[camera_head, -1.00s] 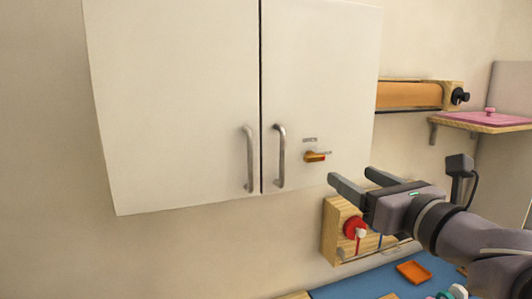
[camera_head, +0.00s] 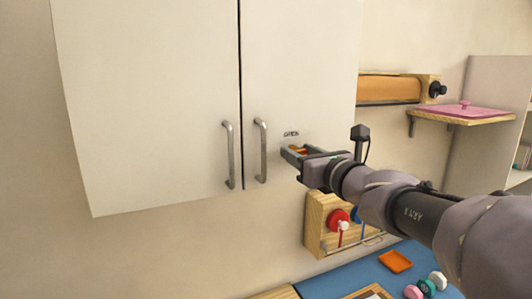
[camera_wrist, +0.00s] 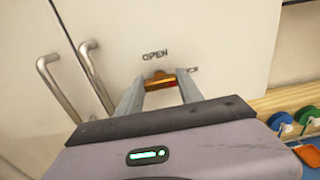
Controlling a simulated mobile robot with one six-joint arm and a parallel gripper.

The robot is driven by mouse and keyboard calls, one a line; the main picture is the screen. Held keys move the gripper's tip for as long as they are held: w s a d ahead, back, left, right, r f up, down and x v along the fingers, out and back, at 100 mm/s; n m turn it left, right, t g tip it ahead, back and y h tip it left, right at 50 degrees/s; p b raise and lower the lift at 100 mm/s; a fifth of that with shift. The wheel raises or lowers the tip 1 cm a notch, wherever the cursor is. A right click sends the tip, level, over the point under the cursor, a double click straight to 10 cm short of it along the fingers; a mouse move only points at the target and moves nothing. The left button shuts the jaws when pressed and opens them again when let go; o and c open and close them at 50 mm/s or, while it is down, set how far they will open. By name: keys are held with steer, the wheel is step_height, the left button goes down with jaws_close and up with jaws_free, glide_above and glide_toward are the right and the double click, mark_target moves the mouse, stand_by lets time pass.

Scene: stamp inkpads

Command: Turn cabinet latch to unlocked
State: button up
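The cabinet latch (camera_wrist: 160,80) is a small orange-brown knob with a red part on the right cabinet door (camera_head: 300,60). It lies roughly level, below a printed OPEN label (camera_wrist: 155,55). A second label at its right is partly hidden by a finger. My gripper (camera_wrist: 160,77) is open, with one finger on each side of the latch. I cannot tell whether either finger touches it. In the head view my gripper (camera_head: 293,151) is at the door and hides most of the latch (camera_head: 302,152).
Two metal door handles (camera_head: 262,151) stand left of my gripper. Below is a wooden board (camera_head: 316,214) with red and blue round parts. A roll holder (camera_head: 390,89) and a shelf (camera_head: 460,117) with a pink lid are at right. A blue mat (camera_head: 345,279) lies below.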

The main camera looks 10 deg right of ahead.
steer(key=c, duration=0.7)
steer(key=shift+a+f+n+b, duration=0.1)
steer(key=shift+n+b, duration=4.35)
steer(key=shift+a+f+n+b, duration=0.1)
steer(key=shift+n+b, duration=4.35)
